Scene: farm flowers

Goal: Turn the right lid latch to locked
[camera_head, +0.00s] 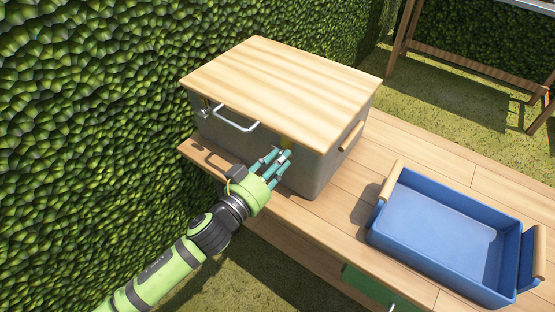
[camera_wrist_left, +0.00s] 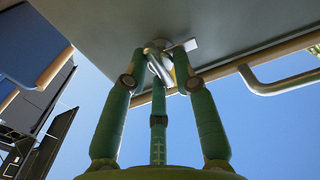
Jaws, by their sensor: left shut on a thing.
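A grey box (camera_head: 315,170) with a pale wooden lid (camera_head: 285,85) stands on the wooden table, its lid lying closed on top. The right lid latch (camera_head: 288,143) is on the front face just under the lid edge, mostly hidden by my fingers. In the left wrist view it shows as a silvery metal piece (camera_wrist_left: 163,68) between the fingertips. My left gripper (camera_head: 279,157) is shut on this latch, with its fingers around the metal. How far the latch is turned cannot be told. My right gripper is not in view.
A metal front handle (camera_head: 235,123) and a left latch (camera_head: 206,105) are left of my gripper. A blue tray (camera_head: 445,228) with wooden handles sits right on the wooden table (camera_head: 345,205). A hedge (camera_head: 90,110) borders the left side.

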